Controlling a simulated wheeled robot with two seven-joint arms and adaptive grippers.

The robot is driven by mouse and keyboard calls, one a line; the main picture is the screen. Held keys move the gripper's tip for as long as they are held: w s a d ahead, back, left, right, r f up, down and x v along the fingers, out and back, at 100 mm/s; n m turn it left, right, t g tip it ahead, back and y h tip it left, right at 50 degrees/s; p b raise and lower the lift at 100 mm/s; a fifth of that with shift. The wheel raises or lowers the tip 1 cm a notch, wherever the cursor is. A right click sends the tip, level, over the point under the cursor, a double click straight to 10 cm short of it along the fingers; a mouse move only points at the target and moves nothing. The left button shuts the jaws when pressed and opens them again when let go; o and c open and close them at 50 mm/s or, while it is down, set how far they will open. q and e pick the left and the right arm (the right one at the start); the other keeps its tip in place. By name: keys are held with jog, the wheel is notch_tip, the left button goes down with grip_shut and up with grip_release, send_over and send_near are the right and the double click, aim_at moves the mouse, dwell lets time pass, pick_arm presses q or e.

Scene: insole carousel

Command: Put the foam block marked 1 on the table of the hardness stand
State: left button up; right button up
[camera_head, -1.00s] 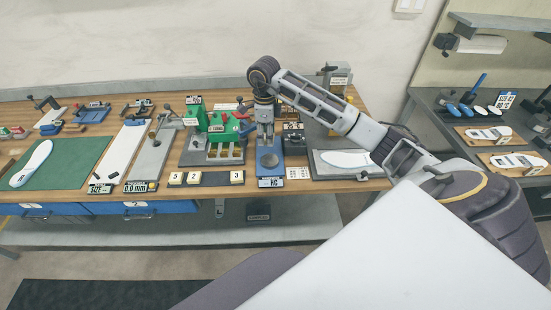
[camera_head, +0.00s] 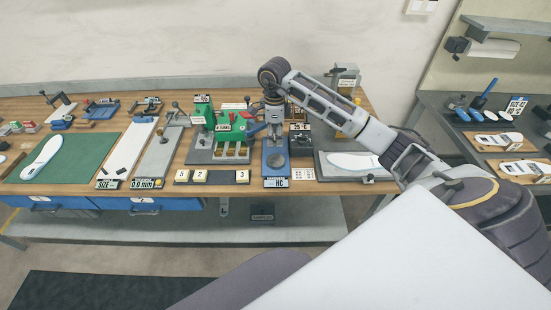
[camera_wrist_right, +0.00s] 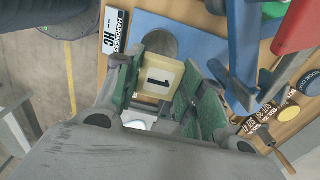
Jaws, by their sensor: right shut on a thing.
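In the right wrist view, the pale yellow foam block marked 1 (camera_wrist_right: 157,78) is held between the green-padded fingers of my right gripper (camera_wrist_right: 160,92). The grey round table of the hardness stand (camera_wrist_right: 160,43) lies just beyond it on the blue base. I cannot tell whether the block touches the table. In the head view, my right gripper (camera_head: 273,128) hangs over the back of the blue hardness stand (camera_head: 275,172), with the round table (camera_head: 277,160) visible below it. The block cannot be made out there. My left gripper is not in view.
A dark holder (camera_head: 220,177) left of the stand carries several pale numbered blocks, with a gap. A green clamp device (camera_head: 230,125) stands close on the left. A grey plate with a white insole (camera_head: 353,161) lies to the right.

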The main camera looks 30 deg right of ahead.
jog(key=p, duration=0.1)
send_over(275, 160)
jog(key=shift+f, duration=3.05)
jog(key=shift+f, duration=0.1)
jog(key=shift+f+p, duration=0.3)
jog(key=shift+f, duration=1.45)
jog(key=shift+f, duration=0.15)
jog(key=o, duration=0.7)
jog(key=shift+r+b, duration=1.1)
jog(key=shift+r, duration=5.05)
